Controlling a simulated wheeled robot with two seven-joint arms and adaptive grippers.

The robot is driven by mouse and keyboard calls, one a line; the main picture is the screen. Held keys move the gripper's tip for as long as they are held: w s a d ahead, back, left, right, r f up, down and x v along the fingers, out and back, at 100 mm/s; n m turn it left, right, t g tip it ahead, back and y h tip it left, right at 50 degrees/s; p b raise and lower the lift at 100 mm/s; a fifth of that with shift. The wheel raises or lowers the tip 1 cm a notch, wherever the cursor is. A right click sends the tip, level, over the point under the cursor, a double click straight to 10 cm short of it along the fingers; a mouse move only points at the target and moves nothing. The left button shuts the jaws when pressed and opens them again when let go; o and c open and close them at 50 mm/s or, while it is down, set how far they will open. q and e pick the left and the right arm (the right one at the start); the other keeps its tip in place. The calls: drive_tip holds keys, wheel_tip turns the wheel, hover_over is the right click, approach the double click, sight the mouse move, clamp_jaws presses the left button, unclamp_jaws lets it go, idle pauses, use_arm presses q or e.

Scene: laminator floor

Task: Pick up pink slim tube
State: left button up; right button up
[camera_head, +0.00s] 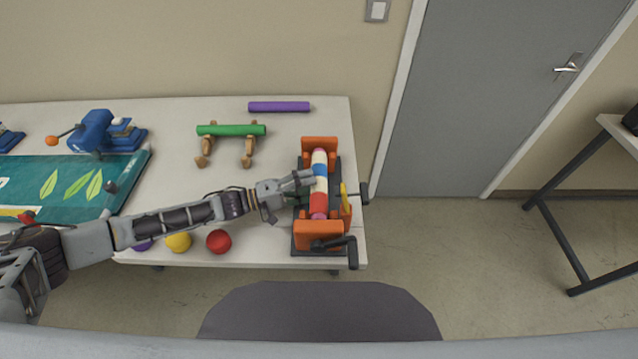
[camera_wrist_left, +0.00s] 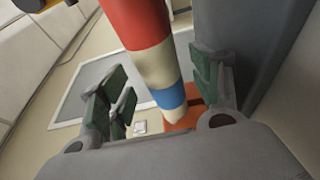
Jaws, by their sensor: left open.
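The pink slim tube (camera_head: 319,216) sits upright in the picture between two orange blocks of a dark clamp device (camera_head: 304,244) at the table's right end. Only its pink ends show; cream, blue and red bands cover its middle. My left gripper (camera_head: 306,179) is open at the banded middle, coming from the left. In the left wrist view, the banded part (camera_wrist_left: 150,62) runs between the open green-padded fingers (camera_wrist_left: 163,92). Whether they touch it I cannot tell. My right gripper is not in view.
A green tube (camera_head: 231,130) rests on wooden stands, and a purple tube (camera_head: 280,107) lies behind. Yellow (camera_head: 178,242) and red (camera_head: 218,242) balls lie near the front edge. The clamp's black crank (camera_head: 345,243) sticks out. A grey chair (camera_head: 320,312) stands in front.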

sight(319, 184)
use_arm(q)
drive_tip(key=shift+x, duration=0.95)
drive_tip(key=shift+w+d, duration=0.2)
drive_tip(key=shift+d, duration=0.45)
drive_tip(key=shift+w+d, duration=0.1)
drive_tip(key=shift+d, duration=0.1)
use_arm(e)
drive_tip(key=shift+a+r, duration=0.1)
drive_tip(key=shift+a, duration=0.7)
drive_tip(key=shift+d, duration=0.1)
use_arm(q)
drive_tip(key=c, duration=1.2)
drive_tip(key=shift+c, duration=0.2)
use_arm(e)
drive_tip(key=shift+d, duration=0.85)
